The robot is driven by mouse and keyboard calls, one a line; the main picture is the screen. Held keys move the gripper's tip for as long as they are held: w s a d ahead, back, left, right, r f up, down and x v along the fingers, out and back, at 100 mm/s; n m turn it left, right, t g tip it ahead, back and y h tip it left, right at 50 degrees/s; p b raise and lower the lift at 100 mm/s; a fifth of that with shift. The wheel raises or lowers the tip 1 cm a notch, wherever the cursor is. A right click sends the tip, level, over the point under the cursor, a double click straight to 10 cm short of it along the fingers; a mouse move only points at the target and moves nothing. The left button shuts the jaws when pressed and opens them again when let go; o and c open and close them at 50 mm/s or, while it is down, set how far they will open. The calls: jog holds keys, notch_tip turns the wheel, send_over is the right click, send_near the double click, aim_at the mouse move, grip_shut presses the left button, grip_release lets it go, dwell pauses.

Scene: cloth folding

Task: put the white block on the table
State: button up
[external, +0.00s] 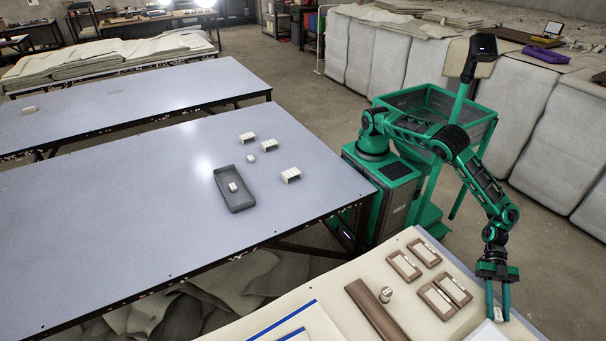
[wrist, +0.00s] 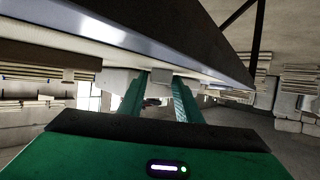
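Several small white blocks lie on the large grey table. One small white block (external: 251,158) lies alone near its right side. Another block (external: 232,187) sits in a dark grey tray (external: 237,205). Two larger ribbed white pieces (external: 248,137) (external: 291,175) lie close by. My gripper (external: 497,313) points down over the cream worktable (external: 290,325) at the lower right.
A second grey table (external: 120,95) with a light block (external: 29,109) stands behind. Wrapped bales line the right.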

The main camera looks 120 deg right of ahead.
jog(key=shift+o, duration=0.7)
jog(key=shift+s+d+r, duration=0.1)
jog(key=shift+s+r, duration=0.05)
jog(key=shift+r, duration=0.05)
jog(key=v, duration=1.1)
jog(key=shift+s+d, duration=0.2)
jog(key=shift+d, duration=0.05)
jog(key=shift+w+r, duration=0.1)
jog(key=shift+r, duration=0.1)
